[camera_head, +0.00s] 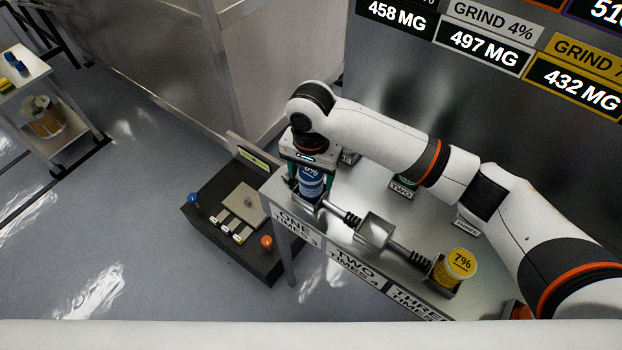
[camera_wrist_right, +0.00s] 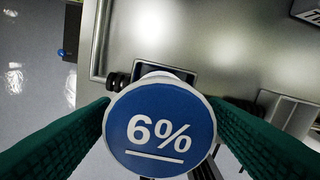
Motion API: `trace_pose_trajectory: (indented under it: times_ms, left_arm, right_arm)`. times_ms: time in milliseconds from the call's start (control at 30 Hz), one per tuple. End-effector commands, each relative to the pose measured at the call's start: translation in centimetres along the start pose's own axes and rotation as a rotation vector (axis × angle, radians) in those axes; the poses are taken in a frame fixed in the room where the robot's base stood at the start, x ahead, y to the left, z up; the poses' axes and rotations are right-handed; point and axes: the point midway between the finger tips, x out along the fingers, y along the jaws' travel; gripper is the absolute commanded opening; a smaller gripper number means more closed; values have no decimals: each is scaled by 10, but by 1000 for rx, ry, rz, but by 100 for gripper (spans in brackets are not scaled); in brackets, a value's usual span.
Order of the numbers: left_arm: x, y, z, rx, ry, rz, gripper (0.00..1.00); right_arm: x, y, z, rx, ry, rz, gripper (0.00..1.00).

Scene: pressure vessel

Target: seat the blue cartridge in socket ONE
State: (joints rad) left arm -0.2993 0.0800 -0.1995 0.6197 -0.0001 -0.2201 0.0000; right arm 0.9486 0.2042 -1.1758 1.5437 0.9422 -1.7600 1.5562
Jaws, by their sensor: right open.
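The blue cartridge (camera_head: 311,184), with a white label and a blue cap marked 6%, stands upright at the ONE end of the metal bench. Its round cap (camera_wrist_right: 160,130) fills the middle of the right wrist view. My right gripper (camera_head: 310,178) points down over it, with green fingers on both sides of the cartridge. The jaws are open. Socket ONE is marked by the label ONE TIMES 3 (camera_head: 296,229) on the bench front; the cartridge and gripper cover the socket, so I cannot tell how deep the cartridge sits. My left gripper is not in view.
A yellow 7% cartridge (camera_head: 459,264) stands in a holder at the THREE end. A metal block with black springs (camera_head: 375,231) lies between. A dark console (camera_head: 240,211) with blue and orange knobs stands left of the bench. A wall with number signs rises behind.

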Motion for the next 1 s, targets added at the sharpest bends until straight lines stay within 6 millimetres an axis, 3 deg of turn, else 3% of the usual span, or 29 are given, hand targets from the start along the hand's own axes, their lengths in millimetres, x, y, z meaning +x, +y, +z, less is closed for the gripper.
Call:
trace_pose_trajectory:
  times_ms: [200,433,600,1000]
  left_arm:
    - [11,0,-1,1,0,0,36]
    - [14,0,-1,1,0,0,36]
    - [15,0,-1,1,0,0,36]
    - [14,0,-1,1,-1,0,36]
  right_arm:
    - [-47,1,0,-1,-1,4,68]
    - [-86,1,0,0,-1,1,68]
    - [-97,0,0,0,1,0,68]
    - [-97,0,-1,-2,3,2,68]
